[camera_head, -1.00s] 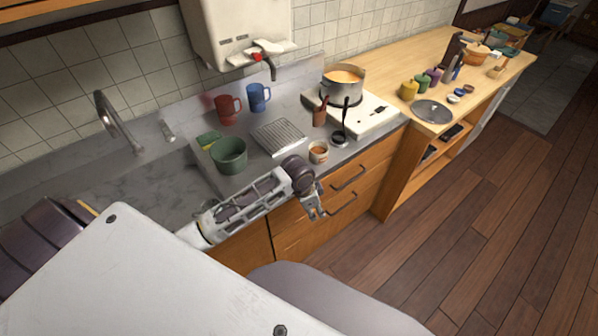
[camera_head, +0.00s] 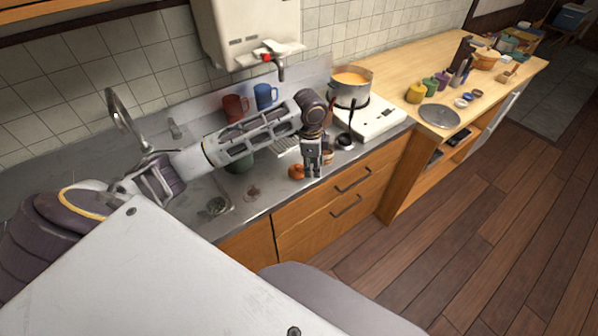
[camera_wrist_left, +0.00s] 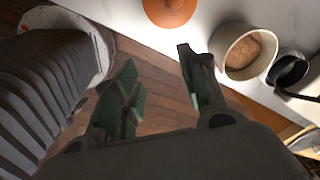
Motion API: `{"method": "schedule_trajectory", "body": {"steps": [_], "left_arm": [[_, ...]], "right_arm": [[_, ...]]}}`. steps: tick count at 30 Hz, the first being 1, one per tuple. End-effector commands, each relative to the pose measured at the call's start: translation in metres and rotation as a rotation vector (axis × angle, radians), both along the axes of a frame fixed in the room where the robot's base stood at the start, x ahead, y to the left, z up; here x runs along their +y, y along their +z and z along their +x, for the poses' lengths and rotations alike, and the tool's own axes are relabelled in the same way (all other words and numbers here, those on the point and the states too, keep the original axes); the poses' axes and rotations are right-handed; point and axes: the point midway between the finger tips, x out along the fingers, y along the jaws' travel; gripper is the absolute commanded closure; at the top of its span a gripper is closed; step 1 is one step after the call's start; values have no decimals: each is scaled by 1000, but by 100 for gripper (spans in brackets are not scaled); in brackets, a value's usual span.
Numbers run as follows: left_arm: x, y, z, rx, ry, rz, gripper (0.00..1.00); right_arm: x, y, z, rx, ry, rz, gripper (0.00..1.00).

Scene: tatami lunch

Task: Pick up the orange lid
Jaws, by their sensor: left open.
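The orange lid (camera_head: 296,171) lies on the grey counter near its front edge, just left of my left gripper. In the left wrist view the lid (camera_wrist_left: 170,9) is cut by the top edge, beyond the fingertips. My left gripper (camera_head: 313,172) points down near the lid. In the left wrist view its fingers (camera_wrist_left: 158,60) are apart with nothing between them, and wooden floor shows in the gap. The gripper is apart from the lid in that view. My right gripper is not in view.
A pale cup with brown contents (camera_wrist_left: 248,52) stands close to the right finger, beside a black ladle (camera_wrist_left: 287,72). My left arm partly covers a green pot (camera_head: 240,161). Red (camera_head: 232,107) and blue (camera_head: 264,95) mugs stand behind. A pot (camera_head: 350,88) sits on the stove.

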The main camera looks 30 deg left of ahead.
Motion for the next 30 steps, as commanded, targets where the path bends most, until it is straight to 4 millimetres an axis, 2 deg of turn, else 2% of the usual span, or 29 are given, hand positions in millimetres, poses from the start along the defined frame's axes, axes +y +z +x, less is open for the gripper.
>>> {"method": "schedule_trajectory", "body": {"steps": [9,15,20,30], "left_arm": [[45,53,10,41,-66,50,58],[64,78,11,64,-92,62,58],[70,85,10,74,-100,65,58],[70,85,10,75,-100,65,58]], "right_arm": [[0,0,0,0,0,0,36],[0,0,0,0,0,0,36],[0,0,0,0,0,0,36],[0,0,0,0,0,0,36]]}}
